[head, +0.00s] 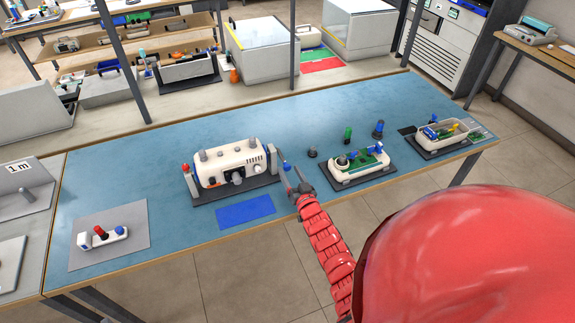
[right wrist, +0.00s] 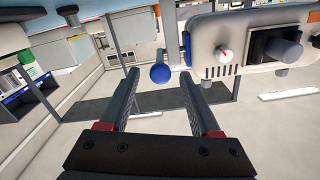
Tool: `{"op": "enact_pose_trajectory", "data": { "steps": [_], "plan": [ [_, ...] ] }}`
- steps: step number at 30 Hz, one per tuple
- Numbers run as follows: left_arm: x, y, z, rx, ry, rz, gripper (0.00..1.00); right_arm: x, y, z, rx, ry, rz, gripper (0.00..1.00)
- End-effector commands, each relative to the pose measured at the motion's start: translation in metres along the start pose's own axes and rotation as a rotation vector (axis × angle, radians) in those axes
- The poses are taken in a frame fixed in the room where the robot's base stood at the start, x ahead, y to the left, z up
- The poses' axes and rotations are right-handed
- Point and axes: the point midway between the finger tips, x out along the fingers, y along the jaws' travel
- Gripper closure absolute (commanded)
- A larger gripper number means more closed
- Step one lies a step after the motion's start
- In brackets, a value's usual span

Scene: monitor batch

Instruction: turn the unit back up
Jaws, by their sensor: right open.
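A white unit (head: 228,172) with knobs and a dark dial on its front stands on a dark mat (head: 205,198) at the middle of the blue table. It also shows at the upper right of the right wrist view (right wrist: 255,42), where the table is at the top. My right gripper (head: 291,176) is just right of the unit, at the mat's right end. Its jaws are open. In the right wrist view a blue ball (right wrist: 159,73) appears between the fingertips; I cannot tell whether they touch it. My left gripper is not in view.
A blue rectangle (head: 245,211) lies in front of the unit. A small white device (head: 117,235) sits on a grey mat at left. Two open units with green boards, one near (head: 345,172) and one far right (head: 428,143), stand to the right. The table's back left is clear.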

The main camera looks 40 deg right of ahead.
Motion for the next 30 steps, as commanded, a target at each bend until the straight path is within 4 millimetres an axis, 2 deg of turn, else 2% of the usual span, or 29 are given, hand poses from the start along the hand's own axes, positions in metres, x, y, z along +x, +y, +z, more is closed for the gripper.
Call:
{"op": "enact_pose_trajectory", "data": {
  "steps": [3,9,21,30],
  "plan": [
    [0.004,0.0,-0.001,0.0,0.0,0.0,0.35,0.013,0.0,-0.003,-0.002,0.004,-0.001,0.36],
    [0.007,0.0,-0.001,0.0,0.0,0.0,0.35,0.025,0.0,-0.002,-0.001,0.002,-0.001,0.36],
    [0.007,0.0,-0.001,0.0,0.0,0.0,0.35,0.027,-0.001,-0.001,0.0,0.003,-0.002,0.36],
    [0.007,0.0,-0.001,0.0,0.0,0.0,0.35,0.027,-0.001,-0.001,0.0,0.003,-0.002,0.9]
  ]
}}
